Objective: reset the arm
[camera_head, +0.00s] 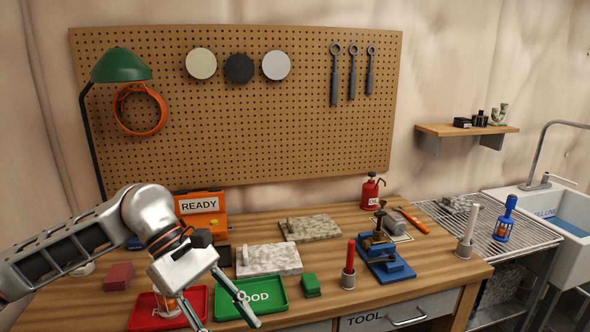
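My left arm comes in from the left, and its gripper (226,318) hangs over the front left of the workbench (335,234). Its two fingers are spread apart, with nothing seen between their tips. The fingers pass in front of a red tray (142,313) and a green tray (272,290) with white lettering. A small orange and clear item (168,305) in the red tray is partly covered by the gripper. My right arm and gripper are not in view.
An orange READY box (203,213) stands behind the arm. Stone-like slabs (268,260), a red candle-like stick (349,262), a blue vise-like stand (385,268) and a red oil can (371,191) occupy the bench. A wire rack (480,232) and sink (560,215) are at right.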

